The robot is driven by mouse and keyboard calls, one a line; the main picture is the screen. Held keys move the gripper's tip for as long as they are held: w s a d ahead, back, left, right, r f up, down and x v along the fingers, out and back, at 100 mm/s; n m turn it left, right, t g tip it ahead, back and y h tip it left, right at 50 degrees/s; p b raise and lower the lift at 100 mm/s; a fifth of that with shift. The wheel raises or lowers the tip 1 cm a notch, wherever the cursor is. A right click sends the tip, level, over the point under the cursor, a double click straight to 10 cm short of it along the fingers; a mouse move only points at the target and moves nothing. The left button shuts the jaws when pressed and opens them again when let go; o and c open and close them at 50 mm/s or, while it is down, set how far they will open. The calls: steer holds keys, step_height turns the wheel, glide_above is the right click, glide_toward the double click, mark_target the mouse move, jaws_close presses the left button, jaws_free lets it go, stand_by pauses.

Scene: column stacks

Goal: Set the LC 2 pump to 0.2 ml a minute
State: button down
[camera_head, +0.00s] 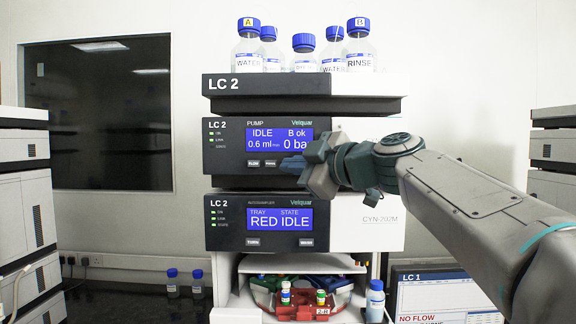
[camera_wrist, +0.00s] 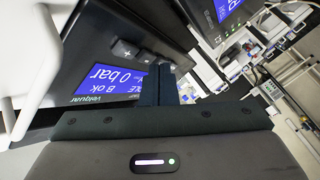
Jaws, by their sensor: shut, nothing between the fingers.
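The LC 2 pump (camera_head: 229,166) is the upper dark module with a blue display (camera_head: 280,139). The display reads IDLE, B ok, 0.6 ml and 0 ba, its right edge cut off by my gripper. Two small buttons (camera_head: 262,163) show below the display. In the wrist view a plus button (camera_wrist: 126,48) and a minus button show on the pump front, beside the shut fingers (camera_wrist: 158,86). Whether the tips touch the panel, I cannot tell.
The LC 2 autosampler (camera_head: 228,231) below reads RED IDLE. Several blue-capped bottles (camera_head: 359,53) stand on the top tray. A carousel (camera_head: 302,313) with vials is underneath. An LC 1 screen (camera_head: 447,300) showing NO FLOW stands at lower right. Other stacks stand left and right.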

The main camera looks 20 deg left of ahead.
steer(key=shift+w+a, duration=0.1)
steer(key=shift+w, duration=0.35)
stand_by(0.4)
stand_by(0.3)
steer(key=shift+s+f+b, duration=0.2)
steer(key=shift+s+b, duration=0.4)
steer(key=shift+b, duration=0.3)
steer(key=shift+s+d+r, duration=0.15)
steer(key=shift+s+d, duration=0.05)
steer(key=shift+s, duration=0.05)
steer(key=s+b, duration=0.1)
steer(key=s, duration=0.1)
steer(key=s+d+b, duration=0.1)
steer(key=s+b, duration=0.1)
steer(key=shift+s+d, duration=0.1)
steer(key=shift+s, duration=0.3)
stand_by(1.8)
